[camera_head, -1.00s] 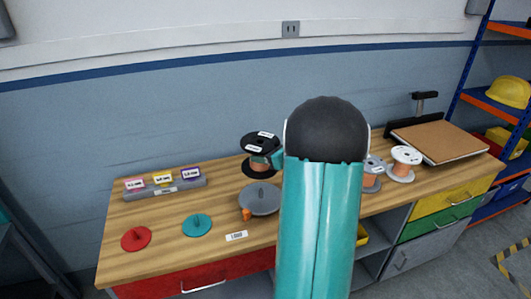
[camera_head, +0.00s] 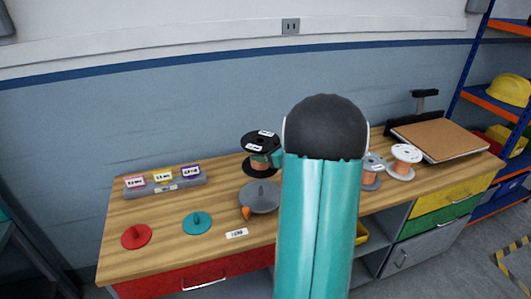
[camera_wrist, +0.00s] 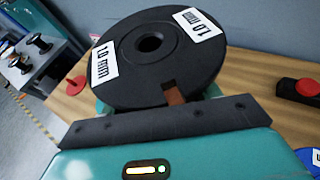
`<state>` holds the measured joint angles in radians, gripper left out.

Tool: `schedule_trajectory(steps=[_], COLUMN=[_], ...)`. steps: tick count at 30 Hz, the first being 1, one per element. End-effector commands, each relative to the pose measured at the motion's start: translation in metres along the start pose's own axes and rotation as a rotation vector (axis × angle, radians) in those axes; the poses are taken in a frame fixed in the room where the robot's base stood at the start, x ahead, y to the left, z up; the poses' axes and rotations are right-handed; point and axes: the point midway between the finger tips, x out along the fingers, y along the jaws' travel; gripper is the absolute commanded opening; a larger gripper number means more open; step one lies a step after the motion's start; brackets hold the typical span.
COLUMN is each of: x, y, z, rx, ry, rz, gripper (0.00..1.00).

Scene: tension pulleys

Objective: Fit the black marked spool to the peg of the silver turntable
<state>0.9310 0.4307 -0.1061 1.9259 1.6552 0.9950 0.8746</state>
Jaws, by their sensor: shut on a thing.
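The black marked spool (camera_head: 261,142) has copper winding between black flanges and white labels. In the wrist view its top flange (camera_wrist: 150,55) shows a centre hole and two "1.0 mm" labels. My gripper (camera_head: 276,157) is shut on it from the right; the fingertips are mostly hidden by the spool and my arm. The spool is upright in the head view, behind the silver turntable; I cannot tell its height above the bench. The silver turntable (camera_head: 262,202) is a grey disc with a bare upright peg and an orange part at its front left edge.
A red disc (camera_head: 136,237) and a teal disc (camera_head: 197,224), each with a peg, lie on the bench left. A label rack (camera_head: 165,187) stands behind them. White spools (camera_head: 405,158) and a brown board (camera_head: 440,141) are at the right. My arm hides the bench middle.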

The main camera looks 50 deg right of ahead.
Motion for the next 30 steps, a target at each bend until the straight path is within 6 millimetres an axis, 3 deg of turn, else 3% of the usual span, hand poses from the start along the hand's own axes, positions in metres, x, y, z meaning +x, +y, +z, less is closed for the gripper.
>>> schedule_trajectory(steps=[14,30], x=[0.000,0.006], y=[0.000,0.000], z=[0.001,-0.013], rx=[-0.001,-0.001], ry=[-0.003,-0.003], rz=[0.000,0.000], gripper=[0.00,0.00])
